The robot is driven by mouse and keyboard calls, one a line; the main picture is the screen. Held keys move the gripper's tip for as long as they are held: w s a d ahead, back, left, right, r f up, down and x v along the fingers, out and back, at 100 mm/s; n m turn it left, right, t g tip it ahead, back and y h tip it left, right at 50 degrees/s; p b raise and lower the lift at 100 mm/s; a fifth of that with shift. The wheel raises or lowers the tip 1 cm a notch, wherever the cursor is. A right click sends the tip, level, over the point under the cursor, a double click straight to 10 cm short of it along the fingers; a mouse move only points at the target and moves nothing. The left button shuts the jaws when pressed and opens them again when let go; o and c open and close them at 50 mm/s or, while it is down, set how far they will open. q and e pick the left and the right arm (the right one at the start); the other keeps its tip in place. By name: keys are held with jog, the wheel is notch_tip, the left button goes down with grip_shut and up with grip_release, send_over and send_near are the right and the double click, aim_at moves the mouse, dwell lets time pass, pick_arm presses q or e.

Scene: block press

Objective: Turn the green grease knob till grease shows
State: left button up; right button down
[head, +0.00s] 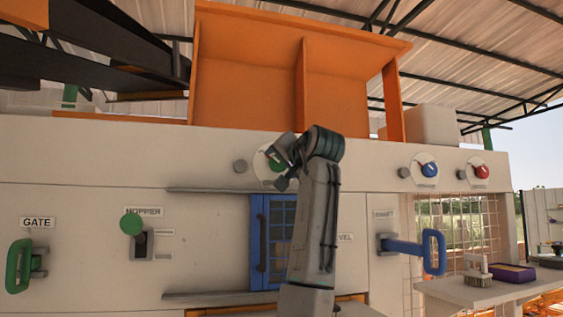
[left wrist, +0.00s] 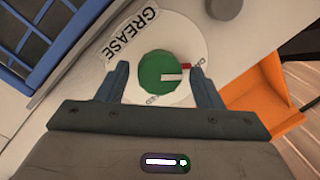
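The green grease knob (left wrist: 155,68) sits on a round white dial plate (left wrist: 178,30) beside a GREASE label (left wrist: 132,35). It has a white pointer bar, and a red mark lies near its upper right edge. My left gripper (left wrist: 163,80) is open, with one finger on each side of the knob. Gaps show between the fingers and the knob in the left wrist view. In the head view, my left gripper (head: 283,163) is in front of the dial and partly hides the green knob (head: 276,166). My right gripper is not in view.
A blue barred window (head: 262,240) lies below the dial. A green hopper knob (head: 131,224) and a green gate handle (head: 18,266) are at left. Blue (head: 429,170) and red (head: 481,172) knobs and a blue handle (head: 434,251) are at right. A shelf (head: 480,292) holds a brush.

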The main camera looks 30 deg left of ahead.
pick_arm(q)
jog(key=shift+w+a, duration=0.1)
jog(key=shift+a, duration=0.05)
jog(key=c, duration=0.8)
jog(key=shift+f, duration=0.1)
